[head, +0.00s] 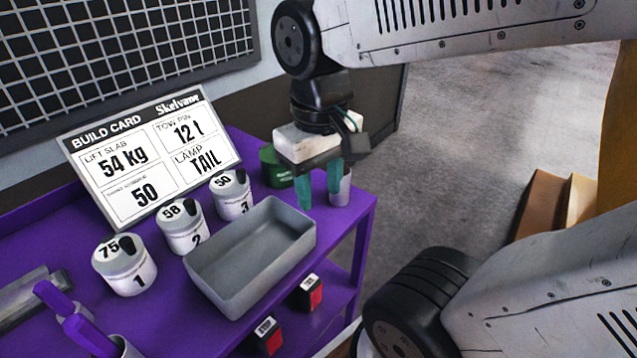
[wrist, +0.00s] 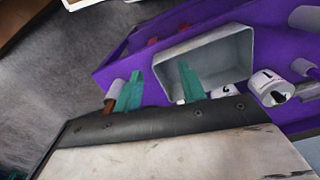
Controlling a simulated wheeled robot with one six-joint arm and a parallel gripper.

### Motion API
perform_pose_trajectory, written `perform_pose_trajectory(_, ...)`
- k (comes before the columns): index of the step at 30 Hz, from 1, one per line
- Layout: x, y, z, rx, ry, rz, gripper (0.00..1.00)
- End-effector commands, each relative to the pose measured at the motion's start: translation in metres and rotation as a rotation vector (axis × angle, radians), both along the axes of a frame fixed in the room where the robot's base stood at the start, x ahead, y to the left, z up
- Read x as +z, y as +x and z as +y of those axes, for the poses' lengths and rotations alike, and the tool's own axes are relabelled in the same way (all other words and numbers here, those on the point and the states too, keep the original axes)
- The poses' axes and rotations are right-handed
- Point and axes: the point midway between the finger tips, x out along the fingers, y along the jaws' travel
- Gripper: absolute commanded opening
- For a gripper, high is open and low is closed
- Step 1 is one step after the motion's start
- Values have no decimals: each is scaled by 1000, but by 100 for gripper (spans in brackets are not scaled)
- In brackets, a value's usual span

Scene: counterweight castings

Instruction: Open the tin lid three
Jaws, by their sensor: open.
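Tin three (head: 233,198) is a white round tin marked 3, with a lid (head: 226,180) reading 50 and a black knob. The lid sits on the tin. It stands at the back of the purple cart, right of tin two (head: 186,228) and tin one (head: 125,267), whose lids read 58 and 75. My gripper (head: 320,187) is open and empty, with teal fingers pointing down, to the right of tin three and apart from it. In the wrist view the fingers (wrist: 160,88) show before the cart; tin three is mostly hidden there.
A grey open tray (head: 215,295) stands in front of the tins. A green container (head: 274,168) and a small grey cup (head: 342,190) stand near my fingers. A build card (head: 150,155) leans behind the tins. Red-and-black blocks (head: 307,292) sit on the lower shelf.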

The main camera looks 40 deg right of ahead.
Motion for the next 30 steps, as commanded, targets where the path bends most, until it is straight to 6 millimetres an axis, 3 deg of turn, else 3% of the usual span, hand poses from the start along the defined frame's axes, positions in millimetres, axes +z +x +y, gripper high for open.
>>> perform_pose_trajectory(5, -1, -4, 0, 3, 0, -2, 41)
perform_pose_trajectory(12, 8, -27, -2, -3, 1, -93, 41)
perform_pose_trajectory(17, 2, -25, -1, 0, 0, -66, 41)
perform_pose_trajectory(20, -1, -8, 0, 12, 0, -9, 41)
perform_pose_trajectory(23, -2, 23, 3, 68, 1, 38, 41)
perform_pose_trajectory(30, -13, 116, 14, 391, 14, 95, 41)
